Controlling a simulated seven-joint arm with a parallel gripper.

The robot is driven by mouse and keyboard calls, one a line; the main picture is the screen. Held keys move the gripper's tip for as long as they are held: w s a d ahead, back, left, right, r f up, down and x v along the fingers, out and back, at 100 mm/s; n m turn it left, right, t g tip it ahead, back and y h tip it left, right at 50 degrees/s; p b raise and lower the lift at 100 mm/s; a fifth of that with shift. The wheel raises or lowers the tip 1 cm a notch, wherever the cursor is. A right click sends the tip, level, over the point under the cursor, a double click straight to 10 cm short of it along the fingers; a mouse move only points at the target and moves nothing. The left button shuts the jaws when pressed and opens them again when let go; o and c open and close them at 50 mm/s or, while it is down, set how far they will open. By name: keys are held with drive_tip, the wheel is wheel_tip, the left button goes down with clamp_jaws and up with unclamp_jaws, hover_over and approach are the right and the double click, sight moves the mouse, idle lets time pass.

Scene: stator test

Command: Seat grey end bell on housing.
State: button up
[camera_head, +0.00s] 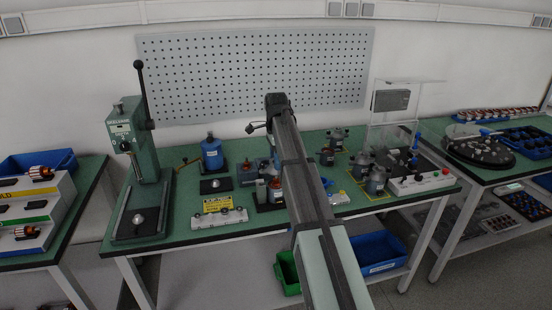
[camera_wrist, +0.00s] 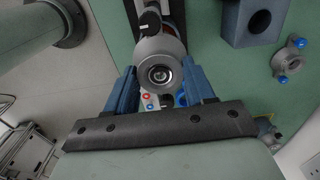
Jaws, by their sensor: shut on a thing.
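In the wrist view the grey end bell (camera_wrist: 145,77), a round ring with a bright, dark-centred hub, sits between the blue fingers of my gripper (camera_wrist: 160,74). The fingers are shut on its sides. A dark cylindrical part with a reddish edge (camera_wrist: 178,22) shows just beyond the end bell; I cannot tell if they touch or if it is the housing. In the head view my arm hides the gripper and the end bell. A reddish-brown cylinder (camera_head: 275,190) stands beside my arm, partly covered.
A green press (camera_head: 145,170) stands at the bench's left, near a blue cylinder (camera_head: 212,154). Grey motor-like cylinders (camera_head: 376,181) stand right of my arm. The wrist view shows a blue-grey block with a hole (camera_wrist: 232,22) and a grey ring with blue knobs (camera_wrist: 290,57).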

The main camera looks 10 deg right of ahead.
drive_tip(key=shift+f, duration=0.2)
drive_tip(key=shift+f, duration=1.5)
drive_tip(key=shift+f, duration=0.2)
drive_tip(key=shift+f, duration=1)
drive_tip(key=o, duration=1)
